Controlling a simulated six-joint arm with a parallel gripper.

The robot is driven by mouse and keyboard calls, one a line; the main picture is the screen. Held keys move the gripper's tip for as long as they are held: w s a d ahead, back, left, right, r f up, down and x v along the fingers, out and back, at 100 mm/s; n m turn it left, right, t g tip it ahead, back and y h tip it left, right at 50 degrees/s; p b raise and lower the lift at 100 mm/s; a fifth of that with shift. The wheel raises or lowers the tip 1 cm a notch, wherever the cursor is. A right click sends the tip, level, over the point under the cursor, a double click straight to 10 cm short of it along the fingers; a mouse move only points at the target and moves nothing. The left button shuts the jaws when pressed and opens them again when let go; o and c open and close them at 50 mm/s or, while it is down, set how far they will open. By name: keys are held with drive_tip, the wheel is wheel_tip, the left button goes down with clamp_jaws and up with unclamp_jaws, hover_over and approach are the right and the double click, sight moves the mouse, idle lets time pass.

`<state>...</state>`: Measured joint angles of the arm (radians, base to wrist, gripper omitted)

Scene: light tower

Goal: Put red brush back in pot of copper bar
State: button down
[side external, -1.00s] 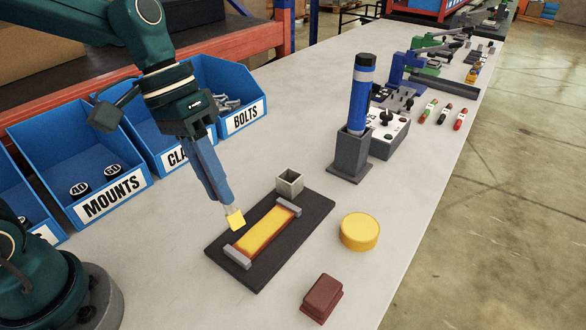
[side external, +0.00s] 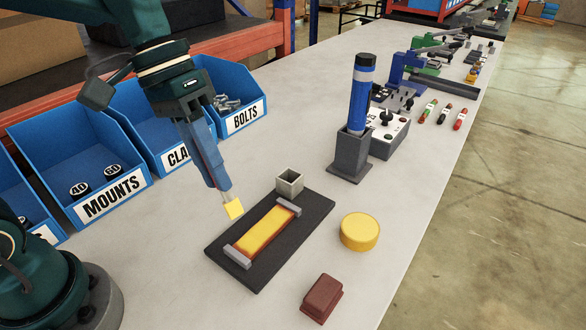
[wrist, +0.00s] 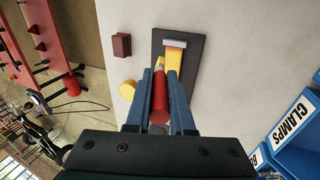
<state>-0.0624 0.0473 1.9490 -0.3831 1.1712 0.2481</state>
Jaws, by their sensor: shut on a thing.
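My gripper (side external: 222,187) is shut on the red brush (wrist: 158,100), whose red handle lies between the two blue fingers in the wrist view. In the side view the fingers hide the handle, and only the brush's yellow tip (side external: 233,209) shows, pointing down. The tip appears just left of the copper bar (side external: 263,231), which glows yellow-orange between two grey end blocks on a dark plate (side external: 310,213). The small pale square pot (side external: 289,183) stands at the plate's far end, open at the top. The pot appears empty and lies to the right of the brush.
A yellow round tub (side external: 359,231) and a dark red block (side external: 321,299) stand right of the plate. A blue cylinder (side external: 360,95) stands upright in a grey holder behind. Blue bins (side external: 130,186) line the left. The table between bins and plate is clear.

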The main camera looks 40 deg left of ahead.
drive_tip(key=shift+w+a, duration=0.15)
drive_tip(key=shift+a, duration=0.15)
drive_tip(key=w+a+r, duration=0.1)
drive_tip(key=a, duration=0.8)
drive_tip(key=shift+w+r, duration=0.15)
drive_tip(key=shift+r, duration=0.25)
